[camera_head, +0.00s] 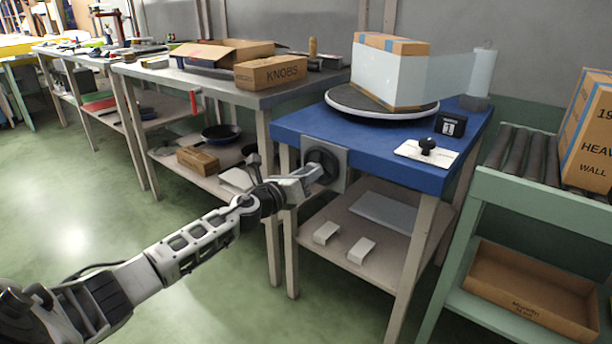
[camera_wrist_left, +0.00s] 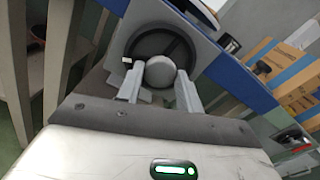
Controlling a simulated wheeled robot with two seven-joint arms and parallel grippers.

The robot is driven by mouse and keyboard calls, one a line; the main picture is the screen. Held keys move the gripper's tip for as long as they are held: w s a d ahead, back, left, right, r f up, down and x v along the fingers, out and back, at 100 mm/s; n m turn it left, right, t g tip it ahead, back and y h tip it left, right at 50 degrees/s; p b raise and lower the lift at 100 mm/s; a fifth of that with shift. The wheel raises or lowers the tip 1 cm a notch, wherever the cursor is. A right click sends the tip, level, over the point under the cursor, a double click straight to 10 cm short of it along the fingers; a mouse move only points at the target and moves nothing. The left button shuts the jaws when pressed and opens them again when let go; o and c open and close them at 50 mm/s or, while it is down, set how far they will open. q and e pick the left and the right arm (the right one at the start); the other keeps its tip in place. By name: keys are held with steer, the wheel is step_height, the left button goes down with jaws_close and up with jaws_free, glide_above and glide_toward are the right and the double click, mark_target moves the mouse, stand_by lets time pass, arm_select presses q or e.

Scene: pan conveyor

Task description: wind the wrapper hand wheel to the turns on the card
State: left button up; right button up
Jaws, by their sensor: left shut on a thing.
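The black hand wheel (camera_head: 322,163) sits on a grey plate on the front of the blue wrapper table (camera_head: 395,165). It also shows in the left wrist view (camera_wrist_left: 140,44). My left gripper (camera_head: 314,175) is at the wheel, its fingers (camera_wrist_left: 159,82) shut on a round grey knob (camera_wrist_left: 159,71) in front of the wheel. A small black block (camera_head: 451,126) on the table has a white face that seems to read 1. My right gripper is out of view.
A taped box (camera_head: 390,75) stands on the round turntable (camera_head: 345,98), with film running to a roll (camera_head: 482,72). A bench with a KNOBS box (camera_head: 270,73) is at left, a roller conveyor (camera_head: 527,155) at right. The floor in front is clear.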

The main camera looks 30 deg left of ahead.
arm_select(q)
steer(key=shift+m+b, duration=0.3)
steer(key=shift+m, duration=3.3)
stand_by(1.1)
steer(key=o, duration=1)
steer(key=s+a, duration=0.1)
steer(key=s, duration=1.5)
steer(key=shift+a, duration=0.15)
